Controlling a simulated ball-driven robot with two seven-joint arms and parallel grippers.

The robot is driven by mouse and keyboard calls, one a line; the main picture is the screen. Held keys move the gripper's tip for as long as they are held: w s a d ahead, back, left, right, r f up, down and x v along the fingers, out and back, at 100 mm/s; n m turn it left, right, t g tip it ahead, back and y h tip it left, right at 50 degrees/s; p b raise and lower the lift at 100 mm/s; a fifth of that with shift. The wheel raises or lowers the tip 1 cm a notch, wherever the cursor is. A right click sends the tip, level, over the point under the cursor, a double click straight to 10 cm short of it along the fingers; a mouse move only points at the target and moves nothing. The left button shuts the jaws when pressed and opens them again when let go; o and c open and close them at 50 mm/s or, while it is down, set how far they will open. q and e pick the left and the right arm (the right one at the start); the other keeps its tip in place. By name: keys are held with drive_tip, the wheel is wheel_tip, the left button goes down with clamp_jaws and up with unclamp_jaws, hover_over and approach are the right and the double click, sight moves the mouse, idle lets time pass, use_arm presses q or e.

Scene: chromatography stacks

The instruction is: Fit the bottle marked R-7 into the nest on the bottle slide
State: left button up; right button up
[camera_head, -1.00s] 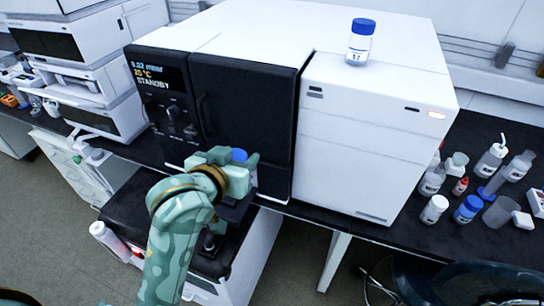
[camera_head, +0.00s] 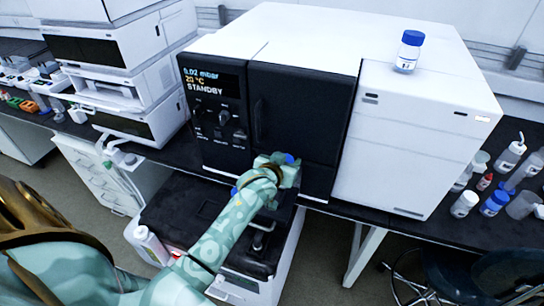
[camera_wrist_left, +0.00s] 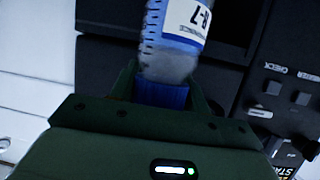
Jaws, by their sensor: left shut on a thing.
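My left gripper (camera_head: 280,172) is in front of the black cabinet's lower right part, above a low black-topped unit. It is shut on the blue cap (camera_wrist_left: 162,93) of the bottle marked R-7 (camera_wrist_left: 178,35). The bottle is clear with a white and blue label, and its marking reads in the left wrist view. In the head view only a bit of its blue cap (camera_head: 291,159) shows; the gripper hides the rest. A dark ledge below the gripper (camera_head: 284,207) may be the bottle slide; I cannot make out its nest. My right gripper is out of view.
The black cabinet (camera_head: 300,105) reads STANDBY. Another blue-capped bottle (camera_head: 409,52) stands on the white housing (camera_head: 415,140). Several bottles crowd the bench at right.

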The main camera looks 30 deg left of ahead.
use_arm(q)
drive_tip(key=shift+n+y, duration=0.4)
drive_tip(key=shift+w+a+f+b, duration=0.15)
drive_tip(key=shift+a+f+b, duration=0.65)
drive_tip(key=shift+f, duration=1)
drive_tip(key=shift+w+a+f+b, duration=0.2)
drive_tip(key=shift+a+f+b, duration=0.6)
drive_tip(key=shift+f, duration=1.05)
drive_tip(key=shift+w+a+f+b, duration=0.15)
drive_tip(key=shift+a+f+b, duration=0.65)
drive_tip(key=shift+f, duration=1)
drive_tip(key=shift+d, duration=0.2)
drive_tip(key=shift+f+b, duration=0.35)
drive_tip(key=o, duration=1.2)
drive_tip(key=shift+s, duration=0.1)
